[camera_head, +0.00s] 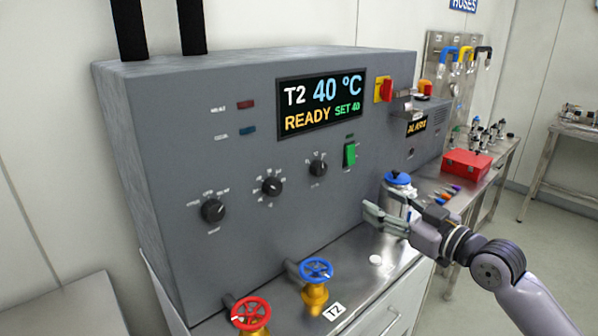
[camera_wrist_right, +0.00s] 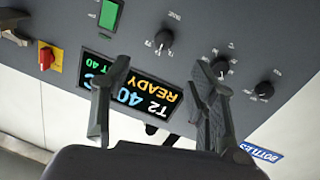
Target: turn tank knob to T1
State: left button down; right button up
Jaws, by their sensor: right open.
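Three black knobs sit in a rising row on the grey control panel (camera_head: 160,130): a left knob (camera_head: 213,210), a middle knob (camera_head: 271,186) and a right knob (camera_head: 318,168). Their labels are too small to read, so I cannot tell which is the tank knob. The display (camera_head: 320,104) reads T2, 40 °C, READY, SET 40. My right gripper (camera_head: 371,217) is open and empty, below and right of the right knob, apart from it. In the right wrist view, the knobs appear upside down beyond the open fingers (camera_wrist_right: 161,66). My left gripper is not in view.
A green switch (camera_head: 350,155) is right of the right knob. Red (camera_head: 251,313) and blue (camera_head: 316,269) valve wheels stand below the panel. A blue-topped vessel (camera_head: 398,180) stands just behind my right gripper. A red box (camera_head: 466,164) lies further right.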

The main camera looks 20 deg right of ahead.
jog(key=a+r, duration=0.1)
jog(key=p, duration=0.6)
send_near(322, 171)
jog(key=x, duration=0.8)
jog(key=shift+r, duration=0.15)
jog(key=shift+w, duration=0.45)
jog(key=shift+c, duration=0.5)
jog(key=c, duration=1.1)
jog(key=shift+n, duration=0.3)
